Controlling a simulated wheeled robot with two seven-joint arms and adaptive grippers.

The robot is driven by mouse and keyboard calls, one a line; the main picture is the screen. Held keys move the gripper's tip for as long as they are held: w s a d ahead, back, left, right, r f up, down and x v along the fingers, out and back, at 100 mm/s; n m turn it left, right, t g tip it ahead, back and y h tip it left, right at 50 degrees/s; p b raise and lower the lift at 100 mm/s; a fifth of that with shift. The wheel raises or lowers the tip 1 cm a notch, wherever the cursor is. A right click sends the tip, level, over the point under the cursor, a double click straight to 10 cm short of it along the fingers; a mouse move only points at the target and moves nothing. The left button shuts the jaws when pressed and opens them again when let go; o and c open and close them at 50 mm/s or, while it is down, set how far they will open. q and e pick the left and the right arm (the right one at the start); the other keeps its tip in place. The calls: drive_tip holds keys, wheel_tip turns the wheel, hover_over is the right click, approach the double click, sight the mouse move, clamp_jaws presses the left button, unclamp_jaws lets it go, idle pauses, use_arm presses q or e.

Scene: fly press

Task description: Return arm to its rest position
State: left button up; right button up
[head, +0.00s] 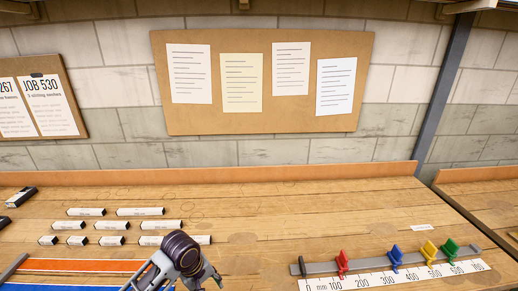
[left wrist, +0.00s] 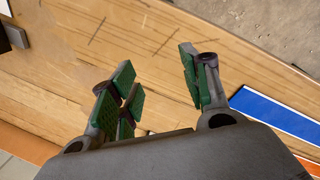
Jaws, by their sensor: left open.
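My left gripper (left wrist: 157,72) shows in the left wrist view with its green-padded fingers wide apart. Nothing is between the fingers, and bare wooden bench top (left wrist: 70,75) lies beyond them. My right gripper is in neither view.
White labelled bars (head: 140,211) lie in rows left of centre. A blue strip (head: 50,286) and an orange strip (head: 80,266) are at the front left. A millimetre ruler (head: 400,277) with red, blue, yellow and green markers (head: 342,262) is at the right. The middle is clear.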

use_arm(q)
drive_tip(key=s+m, duration=0.1)
drive_tip(key=s+d+m, duration=0.1)
drive_tip(key=s+m, duration=0.1)
drive_tip(key=shift+s+d+f+t, duration=0.2)
drive_tip(key=shift+s+f+t, duration=0.05)
drive_tip(key=shift+f+t, duration=0.15)
drive_tip(key=shift+s+f+m, duration=0.1)
drive_tip(key=shift+s+m, duration=0.6)
drive_tip(key=shift+s, duration=0.05)
drive_tip(key=s+a+m+t+y, duration=0.1)
drive_tip(key=s+a+m+y, duration=0.1)
drive_tip(key=s+a+m, duration=0.55)
drive_tip(key=s+f+n+g, duration=0.1)
drive_tip(key=s+f, duration=0.1)
drive_tip(key=f, duration=1.4)
drive_tip(key=s+f+n, duration=0.1)
drive_tip(key=s+f, duration=0.2)
drive_tip(key=f, duration=1.4)
drive_tip(key=s+a+f, duration=0.2)
drive_tip(key=s+f, duration=0.8)
drive_tip(key=s, duration=0.1)
drive_tip(key=s+a+f+g, duration=0.1)
drive_tip(key=s+a+f, duration=0.1)
drive_tip(key=s+f, duration=0.8)
drive_tip(key=shift+s+a+m, duration=0.15)
drive_tip(key=shift+s+m, duration=0.2)
drive_tip(key=shift+s, duration=0.1)
